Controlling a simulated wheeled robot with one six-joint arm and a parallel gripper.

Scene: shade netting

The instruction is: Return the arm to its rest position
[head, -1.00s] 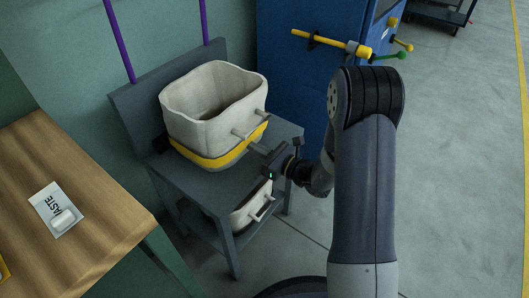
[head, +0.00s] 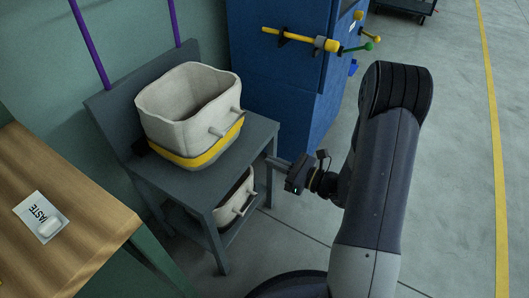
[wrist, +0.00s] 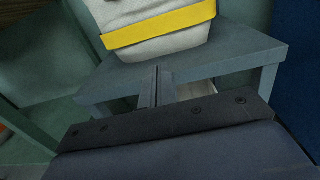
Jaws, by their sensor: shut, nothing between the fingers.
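My gripper (head: 275,162) is shut and empty, beside the right front edge of a grey stand in the head view. Its closed fingers (wrist: 157,86) show in the wrist view, pointing toward the stand's top edge. My arm rises from the bottom right and bends down to the gripper. A whitish bin with a yellow band (head: 190,110) stands on the grey stand (head: 190,188), apart from the gripper. The bin's lower part and yellow band (wrist: 160,28) also show in the wrist view.
A second whitish bin (head: 236,198) sits on the stand's lower shelf. A wooden table (head: 75,215) with a labelled card (head: 41,217) is at left. A blue cabinet (head: 275,80) with a yellow rod (head: 290,36) stands behind. Open floor (head: 440,130) lies at right.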

